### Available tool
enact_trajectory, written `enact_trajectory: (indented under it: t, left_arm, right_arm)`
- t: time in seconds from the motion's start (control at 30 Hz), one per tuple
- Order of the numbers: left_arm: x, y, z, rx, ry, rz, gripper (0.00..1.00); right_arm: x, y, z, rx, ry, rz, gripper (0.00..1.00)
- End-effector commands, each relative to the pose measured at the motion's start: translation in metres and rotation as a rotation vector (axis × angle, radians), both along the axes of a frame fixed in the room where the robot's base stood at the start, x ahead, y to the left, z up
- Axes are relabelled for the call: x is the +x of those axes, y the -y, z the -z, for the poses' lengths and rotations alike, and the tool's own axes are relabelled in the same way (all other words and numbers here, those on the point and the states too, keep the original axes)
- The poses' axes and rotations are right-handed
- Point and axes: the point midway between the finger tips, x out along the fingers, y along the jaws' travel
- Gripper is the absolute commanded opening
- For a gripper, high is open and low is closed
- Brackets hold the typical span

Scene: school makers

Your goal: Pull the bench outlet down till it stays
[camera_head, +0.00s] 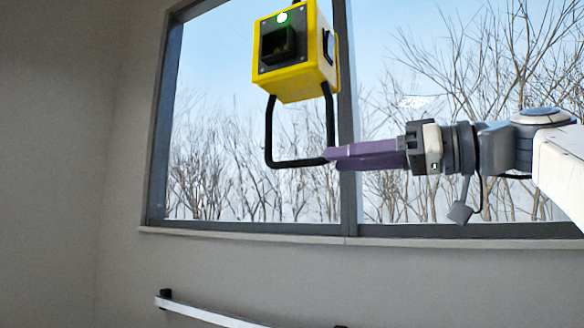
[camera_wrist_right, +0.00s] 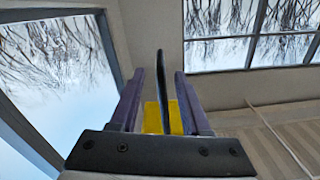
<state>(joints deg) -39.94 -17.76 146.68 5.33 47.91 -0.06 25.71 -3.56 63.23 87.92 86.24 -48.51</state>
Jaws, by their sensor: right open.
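The bench outlet is a yellow box (camera_head: 300,84) with a dark socket front and a lit green light, high in the head view. A black loop handle (camera_head: 269,130) hangs below it. My right gripper (camera_head: 333,158) comes in from the right with its purple fingers open at the handle's lower right corner. In the right wrist view, black handle bars (camera_wrist_right: 162,75) show between or beside the open fingers (camera_wrist_right: 160,95), with yellow of the outlet (camera_wrist_right: 152,118) behind. I cannot tell whether the fingers touch the handle. My left gripper is not in view.
A window (camera_head: 220,130) with bare trees outside lies behind the outlet. A white rail (camera_head: 210,313) runs along the wall below the sill. The space left of the handle looks clear.

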Motion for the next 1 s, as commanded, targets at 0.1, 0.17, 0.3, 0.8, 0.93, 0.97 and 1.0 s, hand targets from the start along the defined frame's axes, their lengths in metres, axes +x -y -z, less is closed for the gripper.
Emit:
enact_trajectory:
  t: [0.1, 0.17, 0.3, 0.8, 0.93, 0.97, 1.0]
  left_arm:
    - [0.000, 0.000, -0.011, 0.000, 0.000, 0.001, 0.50]
    - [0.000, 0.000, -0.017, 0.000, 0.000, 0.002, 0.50]
    - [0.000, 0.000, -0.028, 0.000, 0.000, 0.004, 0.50]
    - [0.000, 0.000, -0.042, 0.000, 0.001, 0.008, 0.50]
    - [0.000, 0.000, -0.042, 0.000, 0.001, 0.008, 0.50]
    - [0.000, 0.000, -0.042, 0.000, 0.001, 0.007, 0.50]
    - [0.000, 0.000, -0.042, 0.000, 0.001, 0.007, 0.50]
  right_arm:
    - [0.008, -0.019, -0.004, 0.000, -0.003, -0.007, 0.47]
    - [0.014, -0.029, -0.005, 0.001, -0.003, -0.007, 0.47]
    - [0.027, -0.051, -0.004, 0.000, -0.004, -0.006, 0.47]
    - [0.047, -0.081, 0.001, -0.001, -0.003, 0.002, 0.47]
    - [0.047, -0.081, 0.001, -0.001, -0.003, 0.002, 0.47]
    - [0.047, -0.081, 0.001, -0.001, -0.003, 0.002, 0.36]
    - [0.047, -0.081, 0.001, -0.001, -0.003, 0.002, 0.20]
